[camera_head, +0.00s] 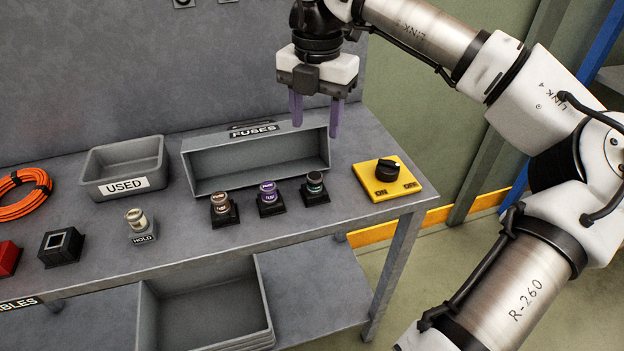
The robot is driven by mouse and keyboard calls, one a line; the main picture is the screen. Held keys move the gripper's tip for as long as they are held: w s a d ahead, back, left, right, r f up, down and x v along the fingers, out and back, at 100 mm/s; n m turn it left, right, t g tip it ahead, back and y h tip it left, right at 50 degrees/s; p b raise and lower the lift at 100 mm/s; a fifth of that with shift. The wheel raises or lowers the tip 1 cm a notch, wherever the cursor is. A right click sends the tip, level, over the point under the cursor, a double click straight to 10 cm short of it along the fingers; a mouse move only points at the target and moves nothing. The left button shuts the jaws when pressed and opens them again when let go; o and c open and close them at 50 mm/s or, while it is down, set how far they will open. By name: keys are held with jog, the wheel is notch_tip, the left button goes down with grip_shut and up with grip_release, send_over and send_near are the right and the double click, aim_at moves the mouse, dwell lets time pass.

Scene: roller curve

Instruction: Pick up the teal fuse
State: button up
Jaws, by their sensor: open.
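The teal fuse (314,179) is a small dark cylinder with a teal band. It stands upright in a black square holder on the bench, the rightmost of a row of three. My gripper (316,116) is open and empty, with two purple fingers pointing down. In the head view it shows above and behind the fuse, in front of the right part of the FUSES bin, apart from the fuse.
A purple fuse (268,192) and a brown fuse (220,203) stand to the left. The grey FUSES bin (190,175) is behind the row. A yellow switch plate (374,189) lies right. A USED bin (93,178), HOLD fuse (136,220) and orange cable (24,208) are farther left.

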jog(key=p, duration=0.1)
send_over(315, 176)
jog(key=f, duration=0.8)
jog(key=shift+d+f, duration=0.15)
jog(key=shift+d, duration=0.05)
jog(key=shift+a+f+p, duration=0.2)
jog(key=shift+f+p, duration=0.95)
jog(key=shift+f, duration=1.6)
jog(key=shift+c, duration=0.4)
jog(key=c, duration=1)
